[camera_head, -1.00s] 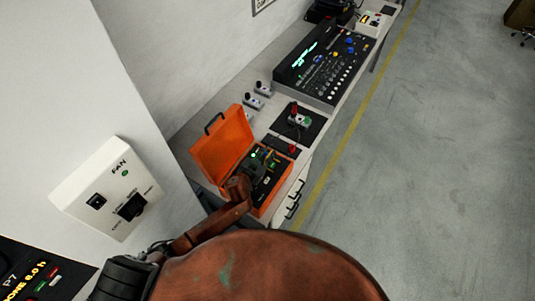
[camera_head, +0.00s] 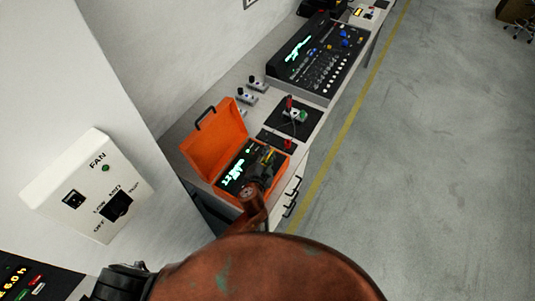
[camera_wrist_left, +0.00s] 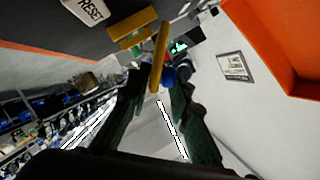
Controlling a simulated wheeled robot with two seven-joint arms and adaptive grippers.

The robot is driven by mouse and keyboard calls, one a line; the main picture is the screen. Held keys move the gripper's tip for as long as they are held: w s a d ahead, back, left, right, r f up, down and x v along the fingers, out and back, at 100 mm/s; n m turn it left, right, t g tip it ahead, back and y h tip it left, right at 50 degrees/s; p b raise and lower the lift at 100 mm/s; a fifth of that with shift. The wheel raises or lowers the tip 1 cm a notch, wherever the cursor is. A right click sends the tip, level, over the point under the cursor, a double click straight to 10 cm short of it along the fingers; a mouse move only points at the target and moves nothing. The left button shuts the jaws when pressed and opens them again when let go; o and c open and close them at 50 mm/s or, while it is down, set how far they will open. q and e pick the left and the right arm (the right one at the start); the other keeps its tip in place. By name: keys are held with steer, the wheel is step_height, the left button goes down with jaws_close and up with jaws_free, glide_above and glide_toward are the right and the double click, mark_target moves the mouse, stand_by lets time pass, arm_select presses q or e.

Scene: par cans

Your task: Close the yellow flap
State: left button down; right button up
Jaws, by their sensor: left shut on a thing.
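The yellow flap (camera_wrist_left: 160,56) shows in the left wrist view as a thin yellow bar beside a yellow block (camera_wrist_left: 132,27). My left gripper (camera_wrist_left: 160,80) has its two dark fingers on either side of the flap's lower end, shut on it, with a small blue part next to the tips. In the head view, my left gripper (camera_head: 262,168) is over the right part of the panel in the open orange case (camera_head: 215,148). Yellow parts (camera_head: 267,155) show just past the fingers; the flap's exact angle there is too small to tell. My right gripper is not in view.
The case's orange lid stands open on its left side. A black pad with a small switch box (camera_head: 294,113) and a large console (camera_head: 320,58) lie farther along the bench. A white FAN box (camera_head: 88,187) is on the wall at left.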

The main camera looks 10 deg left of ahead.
arm_select(q)
steer(key=shift+a, duration=0.1)
stand_by(0.4)
steer(key=c, duration=2.1)
jaws_free()
steer(key=shift+o, duration=0.8)
steer(key=v, duration=1.2)
